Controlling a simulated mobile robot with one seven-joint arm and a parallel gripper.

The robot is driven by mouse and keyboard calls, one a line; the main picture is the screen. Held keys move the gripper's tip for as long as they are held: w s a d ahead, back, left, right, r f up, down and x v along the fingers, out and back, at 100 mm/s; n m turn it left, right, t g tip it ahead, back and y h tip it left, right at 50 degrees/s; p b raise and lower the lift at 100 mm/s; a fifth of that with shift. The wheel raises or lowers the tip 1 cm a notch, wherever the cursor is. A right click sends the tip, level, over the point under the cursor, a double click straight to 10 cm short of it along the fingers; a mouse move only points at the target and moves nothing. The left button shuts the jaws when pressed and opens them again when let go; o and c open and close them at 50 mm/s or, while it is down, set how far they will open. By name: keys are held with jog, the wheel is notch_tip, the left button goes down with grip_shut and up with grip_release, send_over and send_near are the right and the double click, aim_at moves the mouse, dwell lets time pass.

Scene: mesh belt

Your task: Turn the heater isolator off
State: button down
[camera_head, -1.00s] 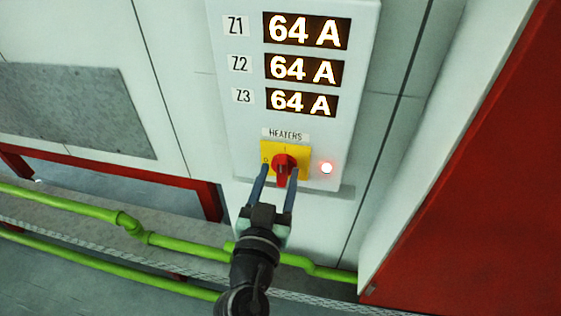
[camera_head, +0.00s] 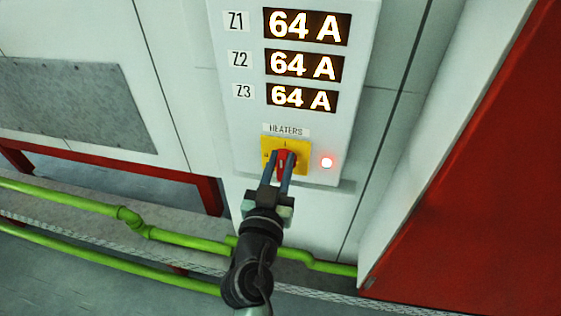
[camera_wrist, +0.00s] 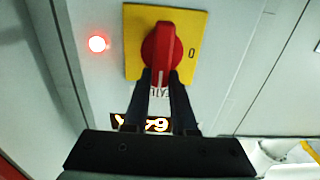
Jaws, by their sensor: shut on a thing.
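The heater isolator is a red rotary knob (camera_head: 282,164) on a yellow plate (camera_head: 303,149), below the HEATERS label on a pale panel. My gripper (camera_head: 284,157) is shut on the knob, with one dark finger on each side of its handle. In the wrist view, the red knob (camera_wrist: 160,45) stands nearly upright, its white mark toward my fingers. The yellow plate (camera_wrist: 193,25) shows a "0" beside the knob there. The fingers partly hide the knob in the head view.
A lit red lamp (camera_head: 326,162) is right of the isolator. Three displays (camera_head: 303,66) above it read 64 A. Green pipes (camera_head: 180,239) run below, behind my arm. A white-edged red panel (camera_head: 470,190) stands at the right.

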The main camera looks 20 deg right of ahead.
dwell(0.3)
jog(key=n, duration=0.1)
jog(key=n+b, duration=0.1)
jog(key=n, duration=0.1)
jog(key=a+n, duration=0.1)
jog(key=shift+w+f+n, duration=0.2)
jog(key=shift+w+n, duration=0.1)
jog(key=shift+n, duration=0.1)
jog(key=shift+w+a+f+n, duration=0.2)
jog(key=shift+f+n, duration=0.2)
jog(key=shift+n, duration=1.75)
jog(key=shift+w+a+f+n, duration=0.1)
jog(key=shift+a+f+n, duration=0.2)
jog(key=shift+n, duration=1.9)
jog(key=shift+w+a+f+n, duration=0.15)
jog(key=shift+f+n, duration=0.3)
jog(key=shift+n, duration=1.7)
jog(key=c, duration=0.7)
grip_release()
